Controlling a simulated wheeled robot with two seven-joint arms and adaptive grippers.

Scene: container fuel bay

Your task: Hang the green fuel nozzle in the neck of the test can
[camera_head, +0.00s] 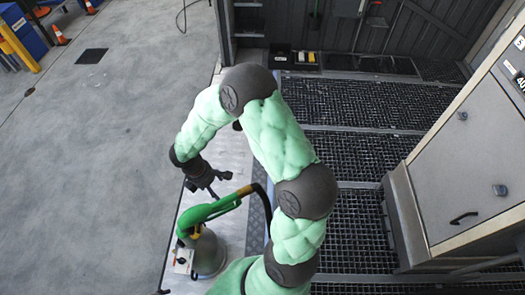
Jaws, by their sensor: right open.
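The green fuel nozzle (213,208) lies over the top of the grey test can (209,256). Its front end points down at the can's top, and it appears to sit in the neck, though the neck itself is mostly hidden beneath it. The nozzle's rear end, with a black hose, slopes up to the right. My right gripper (211,188) is open and empty, just above and behind the nozzle, apparently apart from it. My left gripper is not in view.
The can stands on a pale strip (239,160) beside dark floor grating (350,155). A grey cabinet (468,165) stands at the right. A dark bin (281,56) is at the back. Open concrete floor (110,170) lies to the left, with cones (60,36) far off.

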